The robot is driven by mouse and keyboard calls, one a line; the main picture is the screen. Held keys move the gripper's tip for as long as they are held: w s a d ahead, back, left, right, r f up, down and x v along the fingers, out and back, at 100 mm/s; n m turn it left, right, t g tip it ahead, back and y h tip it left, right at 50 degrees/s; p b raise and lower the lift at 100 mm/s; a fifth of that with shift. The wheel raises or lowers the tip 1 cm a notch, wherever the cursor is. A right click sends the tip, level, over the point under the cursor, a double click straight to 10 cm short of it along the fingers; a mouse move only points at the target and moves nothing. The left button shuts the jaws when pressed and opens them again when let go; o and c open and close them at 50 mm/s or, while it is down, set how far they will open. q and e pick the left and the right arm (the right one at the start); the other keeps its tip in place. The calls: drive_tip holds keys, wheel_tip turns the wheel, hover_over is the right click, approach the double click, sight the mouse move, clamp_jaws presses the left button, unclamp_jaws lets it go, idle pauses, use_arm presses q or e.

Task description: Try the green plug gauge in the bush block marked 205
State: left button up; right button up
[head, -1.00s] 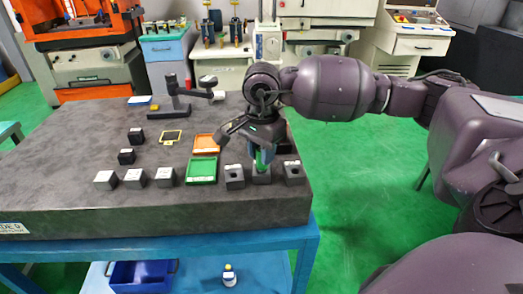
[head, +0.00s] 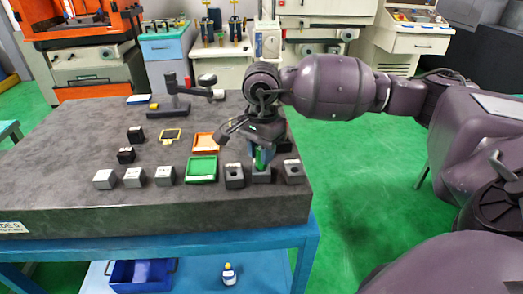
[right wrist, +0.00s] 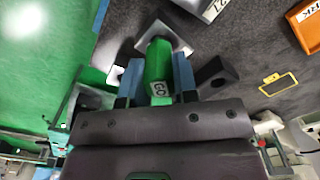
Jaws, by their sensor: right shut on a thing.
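My right gripper (head: 259,156) is shut on the green plug gauge (right wrist: 158,70), which shows a "GO" label in the right wrist view. It holds the gauge upright over the middle bush block (head: 261,176) of a row of three at the table's front right. In the right wrist view the gauge's far end meets a pale square block face (right wrist: 180,46); I cannot tell how deep it sits. The left bush block (head: 235,182) and right bush block (head: 293,179) have open round holes. My left gripper is not in view.
A green tray (head: 188,180) lies left of the bush blocks, an orange tray (head: 205,151) behind it. Several small grey and black blocks (head: 135,182) stand further left. A dark stand (head: 170,112) is at the back. The left of the tabletop (head: 60,150) is clear.

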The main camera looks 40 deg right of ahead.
drive_tip(key=shift+r, duration=0.15)
drive_tip(key=shift+r+p, duration=0.9)
drive_tip(key=shift+r, duration=1.5)
